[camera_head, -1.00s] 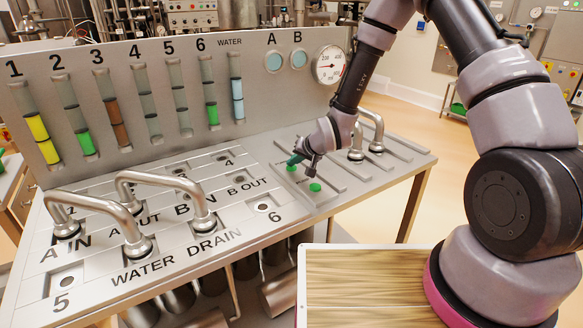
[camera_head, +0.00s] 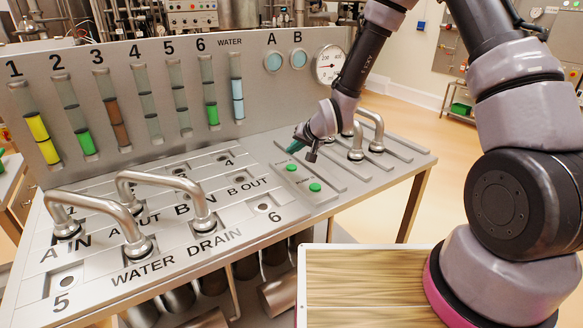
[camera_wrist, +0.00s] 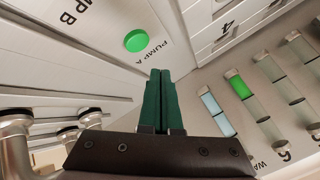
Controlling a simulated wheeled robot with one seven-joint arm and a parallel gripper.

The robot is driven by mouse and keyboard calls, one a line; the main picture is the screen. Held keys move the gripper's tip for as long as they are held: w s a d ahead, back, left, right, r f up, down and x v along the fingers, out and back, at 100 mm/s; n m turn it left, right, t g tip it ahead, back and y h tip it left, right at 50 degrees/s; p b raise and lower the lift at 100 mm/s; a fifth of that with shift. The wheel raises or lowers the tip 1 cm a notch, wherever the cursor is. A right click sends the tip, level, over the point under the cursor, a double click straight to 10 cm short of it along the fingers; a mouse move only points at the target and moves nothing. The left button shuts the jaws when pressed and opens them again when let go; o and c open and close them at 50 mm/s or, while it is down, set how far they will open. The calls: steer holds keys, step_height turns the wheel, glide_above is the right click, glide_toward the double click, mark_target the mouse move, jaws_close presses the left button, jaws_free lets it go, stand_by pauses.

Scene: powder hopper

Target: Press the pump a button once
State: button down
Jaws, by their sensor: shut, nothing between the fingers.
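The pump A button is a round green button on the grey console. In the wrist view the button (camera_wrist: 137,40) lies beside the "PUMP A" label, left of the fingertips and apart from them. In the head view the far green button (camera_head: 291,167) appears to be this one. My gripper (camera_head: 292,148) is just above and behind it in the picture, with a visible gap. Its dark green fingers (camera_wrist: 160,75) are together with nothing between them. Whether the button is pressed in cannot be told.
A second green button (camera_head: 315,187) sits nearer the front; "MP B" lettering shows in the wrist view. Metal pipe handles (camera_head: 370,130) stand right of my gripper. Bent pipes (camera_head: 165,185) cover the left ports. The gauge panel (camera_head: 180,55) rises behind.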

steer(key=shift+r, duration=1)
steer(key=s+d+r+m+h, duration=0.1)
steer(key=s+d+r+h, duration=0.15)
steer(key=d+r, duration=0.65)
steer(key=s+d+r+h, duration=0.1)
steer(key=s+d+r, duration=0.2)
steer(key=d+r, duration=0.7)
steer(key=s+d+r+m, duration=0.1)
steer(key=s+d+r, duration=0.2)
steer(key=s+r, duration=0.3)
steer(key=s+d+r+m, duration=0.1)
steer(key=s+d+r, duration=0.3)
steer(key=s, duration=1)
step_height(320, 180, up, 4)
steer(key=shift+s+d+f, duration=0.2)
steer(key=shift+d+f, duration=0.05)
